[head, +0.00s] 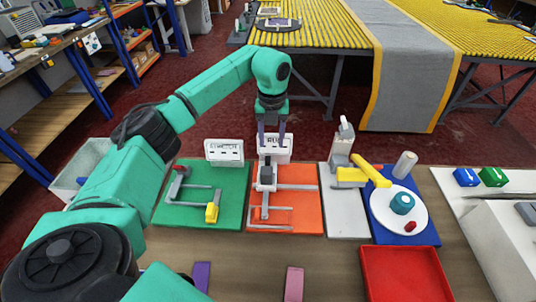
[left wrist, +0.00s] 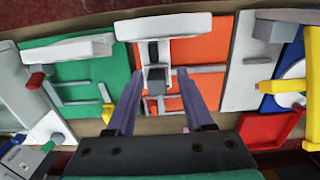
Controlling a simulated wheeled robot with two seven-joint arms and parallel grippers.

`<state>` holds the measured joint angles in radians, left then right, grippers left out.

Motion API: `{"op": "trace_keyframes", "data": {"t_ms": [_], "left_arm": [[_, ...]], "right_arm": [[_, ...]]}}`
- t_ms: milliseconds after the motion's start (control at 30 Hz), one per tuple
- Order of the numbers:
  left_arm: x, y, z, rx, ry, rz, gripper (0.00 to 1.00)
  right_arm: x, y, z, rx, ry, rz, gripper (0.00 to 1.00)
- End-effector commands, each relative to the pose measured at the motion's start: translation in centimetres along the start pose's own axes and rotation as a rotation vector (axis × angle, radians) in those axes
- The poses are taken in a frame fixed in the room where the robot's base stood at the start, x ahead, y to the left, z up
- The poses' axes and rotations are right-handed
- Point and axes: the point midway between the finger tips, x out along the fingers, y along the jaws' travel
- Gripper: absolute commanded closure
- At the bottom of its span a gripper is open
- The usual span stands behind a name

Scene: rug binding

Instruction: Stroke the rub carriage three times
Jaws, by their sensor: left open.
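In the left wrist view the carriage (left wrist: 156,80) shows between my finger lines. My left gripper (head: 272,146), with two purple fingers, is open and points down in front of the sign. It appears above the carriage, and the fingers hold nothing. Contact with the sign or carriage cannot be told. My right gripper is not in view.
A green station (head: 235,190) with a yellow block stands to the left. A white plate (head: 346,218) with a yellow-armed device and a blue base (head: 425,237) with a round white disc stand to the right. A red tray (head: 405,275) lies at the front right.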

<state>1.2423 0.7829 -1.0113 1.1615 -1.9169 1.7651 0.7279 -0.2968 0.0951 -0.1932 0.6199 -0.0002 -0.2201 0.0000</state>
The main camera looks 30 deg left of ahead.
Motion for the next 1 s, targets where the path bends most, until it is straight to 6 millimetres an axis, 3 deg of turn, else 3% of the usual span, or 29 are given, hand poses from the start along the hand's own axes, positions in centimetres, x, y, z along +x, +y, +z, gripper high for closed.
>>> {"op": "trace_keyframes", "data": {"t_ms": [133,300,433,633,667,700,800,1000], "left_arm": [[3.7,0.1,-0.1,-0.002,0.006,0.003,0.47],[7.1,0.1,0.0,-0.003,0.003,0.000,0.47],[8.2,0.1,0.0,-0.001,0.000,0.000,0.47],[8.3,0.1,0.1,-0.001,0.000,0.000,0.47],[8.3,0.1,0.1,-0.001,0.000,0.000,0.51],[8.3,0.1,0.1,-0.001,0.000,0.000,0.67],[8.3,0.1,0.1,-0.001,0.000,0.000,1.00],[8.3,0.1,0.1,-0.002,-0.001,0.001,1.00]], "right_arm": [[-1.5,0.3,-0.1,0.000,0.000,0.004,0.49],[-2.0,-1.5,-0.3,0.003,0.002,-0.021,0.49],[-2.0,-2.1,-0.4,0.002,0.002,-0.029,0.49],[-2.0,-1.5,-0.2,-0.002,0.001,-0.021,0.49],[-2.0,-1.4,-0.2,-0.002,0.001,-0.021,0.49],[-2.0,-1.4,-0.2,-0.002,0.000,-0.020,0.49],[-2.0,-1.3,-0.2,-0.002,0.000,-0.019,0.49],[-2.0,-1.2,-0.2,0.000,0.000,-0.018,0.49]]}}
